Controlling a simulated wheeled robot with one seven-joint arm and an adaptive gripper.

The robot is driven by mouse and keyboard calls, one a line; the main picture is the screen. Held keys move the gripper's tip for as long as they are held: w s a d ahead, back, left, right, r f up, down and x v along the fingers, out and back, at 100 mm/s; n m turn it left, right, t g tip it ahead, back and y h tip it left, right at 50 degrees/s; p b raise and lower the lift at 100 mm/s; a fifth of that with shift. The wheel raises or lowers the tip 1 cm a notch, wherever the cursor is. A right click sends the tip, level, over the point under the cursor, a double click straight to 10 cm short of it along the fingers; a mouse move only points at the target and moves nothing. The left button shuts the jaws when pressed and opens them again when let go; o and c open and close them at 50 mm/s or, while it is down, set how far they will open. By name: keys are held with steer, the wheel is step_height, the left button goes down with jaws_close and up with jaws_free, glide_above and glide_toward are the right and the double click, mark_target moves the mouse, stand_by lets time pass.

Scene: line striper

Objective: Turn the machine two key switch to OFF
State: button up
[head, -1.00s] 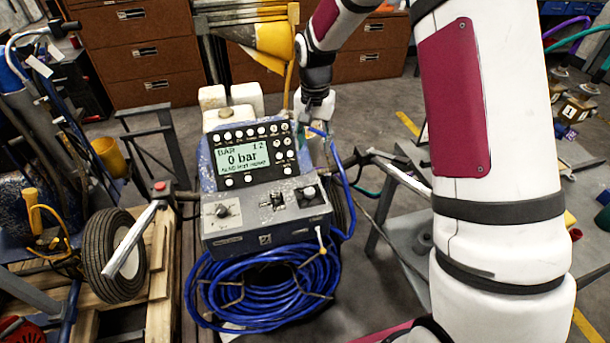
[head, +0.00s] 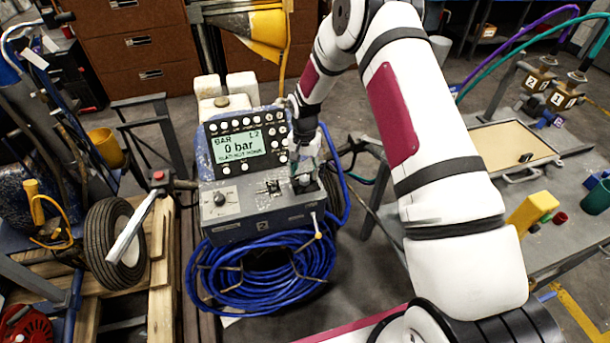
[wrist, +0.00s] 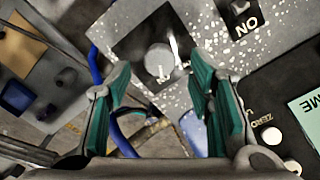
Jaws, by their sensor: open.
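The machine two control box (head: 240,212) stands left of centre in the head view, with a "2" label on its front. Its key switch (head: 303,183) is at the right end of the top panel, partly hidden by my gripper (head: 301,171). In the wrist view the key switch (wrist: 158,61) is a round grey piece on a black square plate, with a thin light pointer or key edge on it. An upside-down "ON" label is to its right. My gripper (wrist: 157,66) is open, its green-padded fingers on either side of the switch in the picture; I cannot tell whether they touch it.
A display (head: 239,147) reading 0 bar stands behind the panel. A dial knob (head: 219,199) and a middle toggle (head: 272,187) share the panel. A coiled blue hose (head: 265,285) hangs in front. A grey workbench (head: 480,245) is at the right.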

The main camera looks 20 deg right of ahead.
mark_target(304, 178)
steer(key=shift+f, duration=1.4)
jaws_close()
steer(key=shift+n, duration=0.3)
steer(key=n+b, duration=0.2)
steer(key=n, duration=0.3)
steer(key=shift+w+f+b, duration=0.1)
steer(key=shift+b, duration=0.3)
steer(key=n+b, duration=0.2)
steer(key=n, duration=0.4)
steer(key=shift+n, duration=0.4)
